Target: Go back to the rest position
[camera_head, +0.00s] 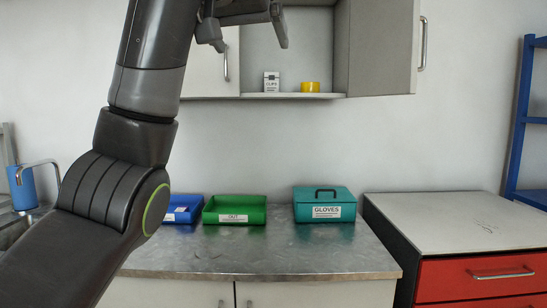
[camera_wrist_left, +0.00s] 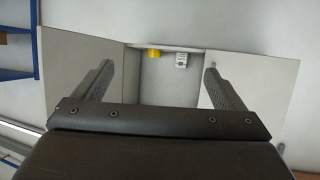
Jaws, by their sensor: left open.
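My left arm comes in from the left in the head view and reaches up to the top edge. My left gripper (camera_head: 262,17) is raised in front of the open wall cabinet, partly cut off by the top edge. In the left wrist view its two fingers (camera_wrist_left: 158,72) are spread wide with nothing between them. Beyond them, a white clips box (camera_head: 271,82) and a yellow round item (camera_head: 310,87) stand on the cabinet shelf (camera_head: 290,95), apart from the gripper. My right gripper is not in view.
The cabinet's right door (camera_head: 378,48) stands open. Below, a blue bin (camera_head: 183,209), a green bin (camera_head: 235,209) and a teal gloves box (camera_head: 324,204) stand on the metal counter (camera_head: 260,256). A red drawer unit (camera_head: 480,275) and blue rack (camera_head: 520,120) are at right.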

